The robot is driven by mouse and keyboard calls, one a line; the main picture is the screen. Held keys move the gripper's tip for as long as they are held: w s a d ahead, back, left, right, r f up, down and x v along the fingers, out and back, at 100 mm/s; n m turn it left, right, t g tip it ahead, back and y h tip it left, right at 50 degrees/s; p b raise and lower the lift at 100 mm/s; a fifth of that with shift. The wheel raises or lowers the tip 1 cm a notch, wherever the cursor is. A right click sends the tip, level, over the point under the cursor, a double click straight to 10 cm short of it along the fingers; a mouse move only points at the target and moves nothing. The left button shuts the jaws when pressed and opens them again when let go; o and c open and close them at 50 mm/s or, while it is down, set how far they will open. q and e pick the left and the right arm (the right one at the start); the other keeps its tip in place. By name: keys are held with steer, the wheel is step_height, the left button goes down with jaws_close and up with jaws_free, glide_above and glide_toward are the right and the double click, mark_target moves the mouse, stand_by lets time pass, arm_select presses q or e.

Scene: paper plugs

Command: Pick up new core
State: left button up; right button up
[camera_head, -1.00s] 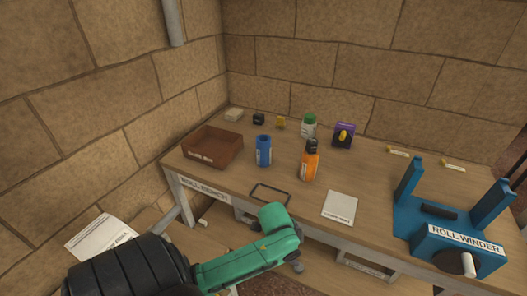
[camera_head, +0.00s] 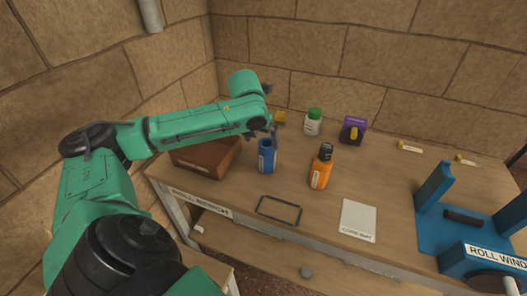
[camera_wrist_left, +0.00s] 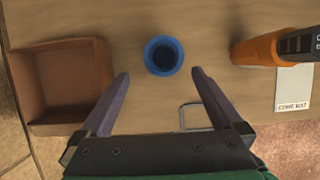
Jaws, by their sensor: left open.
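A blue open-topped cylinder (camera_head: 267,157) with a pale label stands upright on the bench beside the brown box (camera_head: 205,163). In the left wrist view the cylinder (camera_wrist_left: 163,56) shows from above as a blue ring with a dark hollow. My left gripper (camera_head: 272,133) is open and empty above the cylinder, pointing down. In the left wrist view its two fingers (camera_wrist_left: 160,73) are spread, with the cylinder appearing between and just beyond their tips. I cannot tell which thing is the new core. A white card marked CORE MAT (camera_head: 358,218) lies bare on the bench.
A green-capped jar (camera_head: 313,122) and a purple box (camera_head: 352,130) stand behind. A dark rectangular frame (camera_head: 279,209) lies in front. The blue roll winder (camera_head: 450,227) is at the right. Two small pale pieces lie at the back.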

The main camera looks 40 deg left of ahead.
mark_target(267, 153)
arm_select(q)
steer(key=x, duration=0.4)
steer(key=shift+d, duration=0.4)
steer(key=x, duration=0.6)
steer(key=shift+w+a+r+p, duration=0.2)
steer(key=shift+w+p, duration=0.05)
steer(key=shift+p, duration=0.1)
steer(key=shift+w+f, duration=0.25)
steer(key=shift+f, duration=0.2)
steer(key=shift+s, duration=0.1)
steer(key=c, duration=1.3)
steer(key=shift+c, duration=0.5)
arm_select(e)
steer(key=shift+s+d+r, duration=0.2)
steer(key=shift+d+r, duration=0.05)
steer(key=shift+r, duration=0.05)
